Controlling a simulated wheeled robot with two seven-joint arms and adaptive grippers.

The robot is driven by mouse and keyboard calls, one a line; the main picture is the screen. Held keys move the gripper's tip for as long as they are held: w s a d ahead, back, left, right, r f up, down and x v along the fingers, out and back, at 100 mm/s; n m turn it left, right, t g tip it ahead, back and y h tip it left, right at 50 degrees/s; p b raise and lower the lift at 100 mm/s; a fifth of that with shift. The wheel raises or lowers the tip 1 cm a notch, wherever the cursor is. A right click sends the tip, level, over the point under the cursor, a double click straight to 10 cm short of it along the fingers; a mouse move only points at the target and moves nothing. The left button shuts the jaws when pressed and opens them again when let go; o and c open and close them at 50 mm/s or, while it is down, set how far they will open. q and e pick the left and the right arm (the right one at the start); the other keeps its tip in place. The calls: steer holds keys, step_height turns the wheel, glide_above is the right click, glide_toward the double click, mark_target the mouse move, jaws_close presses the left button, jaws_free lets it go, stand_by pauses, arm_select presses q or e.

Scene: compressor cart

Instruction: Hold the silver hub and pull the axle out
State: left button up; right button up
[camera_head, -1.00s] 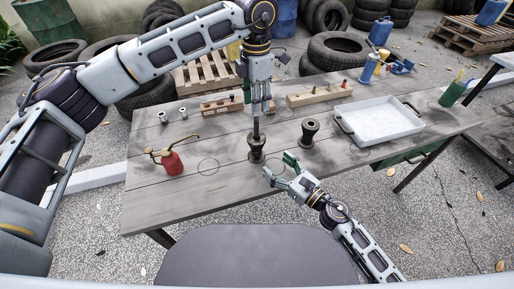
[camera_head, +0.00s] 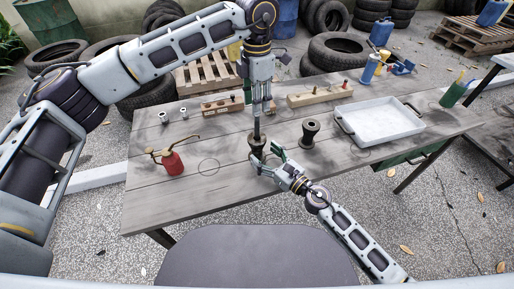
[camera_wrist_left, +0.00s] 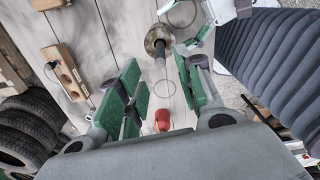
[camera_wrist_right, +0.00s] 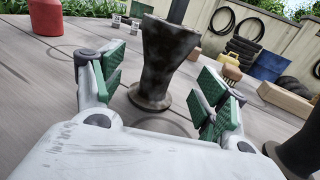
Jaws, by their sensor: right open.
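The hub (camera_head: 256,146) with the axle (camera_head: 256,124) stands upright on the table; it looks dark and worn rather than silver. The axle rises from its top. In the right wrist view the hub (camera_wrist_right: 167,55) stands between the fingers of my open right gripper (camera_wrist_right: 160,92), with no clear contact. My left gripper (camera_head: 259,104) points down over the axle. In the left wrist view the axle (camera_wrist_left: 168,65) rises from the hub's round flange (camera_wrist_left: 157,38), between the parted fingers of my left gripper (camera_wrist_left: 163,92). A second dark hub (camera_head: 309,134) stands to the right.
A red oil can (camera_head: 171,161) stands at the left. A white tray (camera_head: 352,137) lies at the right. The table's front left is clear.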

mark_target(261, 151)
steer(key=shift+x, duration=2.15)
steer(key=shift+w+a, duration=0.1)
steer(key=shift+c, duration=0.5)
arm_select(q)
steer(key=shift+o, duration=0.5)
arm_select(e)
steer(key=c, duration=1.3)
steer(key=shift+c, duration=0.2)
